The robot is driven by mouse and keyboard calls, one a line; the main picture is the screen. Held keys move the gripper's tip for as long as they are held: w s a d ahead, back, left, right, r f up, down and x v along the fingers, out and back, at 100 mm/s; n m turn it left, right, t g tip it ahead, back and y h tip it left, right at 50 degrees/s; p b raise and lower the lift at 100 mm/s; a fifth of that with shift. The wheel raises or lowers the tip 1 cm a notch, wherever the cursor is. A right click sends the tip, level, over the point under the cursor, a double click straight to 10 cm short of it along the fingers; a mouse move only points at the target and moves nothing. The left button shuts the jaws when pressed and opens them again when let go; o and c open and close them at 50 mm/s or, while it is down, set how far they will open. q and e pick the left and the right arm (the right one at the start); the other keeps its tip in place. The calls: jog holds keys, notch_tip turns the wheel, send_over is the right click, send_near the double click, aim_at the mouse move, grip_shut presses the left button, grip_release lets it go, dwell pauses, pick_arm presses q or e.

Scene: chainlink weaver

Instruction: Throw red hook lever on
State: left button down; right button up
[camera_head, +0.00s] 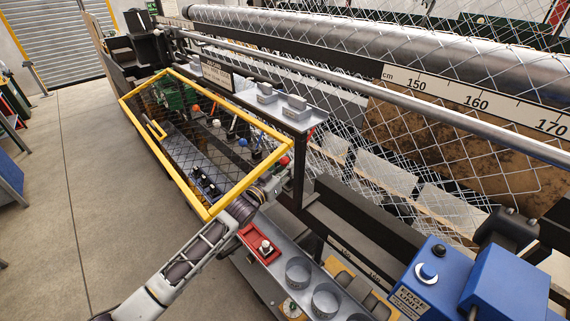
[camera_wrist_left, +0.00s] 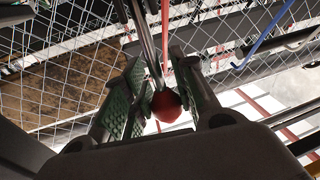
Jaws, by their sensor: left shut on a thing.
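The red ball knob (camera_head: 284,161) of the red hook lever is at the right end of a row of coloured knobs, by the yellow-framed mesh guard. In the left wrist view the red knob (camera_wrist_left: 166,106) sits between the green-padded fingers of my left gripper (camera_wrist_left: 158,98), at the end of a metal rod. In the head view my left gripper (camera_head: 275,176) reaches the knob from below, past the guard's near corner. It is shut on the knob; its fingers are partly hidden there. My right gripper is in neither view.
The yellow mesh guard (camera_head: 207,214) stands close to my left forearm. Other levers, with a blue knob (camera_head: 243,142) and an orange knob (camera_head: 196,109), are behind its mesh. A red switch box (camera_head: 257,246), round cups (camera_head: 298,271) and a blue edge unit (camera_head: 428,280) lie nearer.

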pick_arm(q)
jog(key=shift+w+d+r+m+g+y+p, duration=0.15)
jog(key=shift+w+d+g+y+p, duration=0.2)
jog(key=shift+g, duration=0.3)
jog(key=shift+w+d+r+m+g+y+p, duration=0.15)
jog(key=shift+w+d+g+y, duration=0.25)
jog(key=shift+g+y, duration=0.2)
jog(key=shift+f, duration=0.15)
jog(key=c, duration=1.1)
grip_release()
jog(key=shift+s+a, duration=0.1)
jog(key=shift+v, duration=3.55)
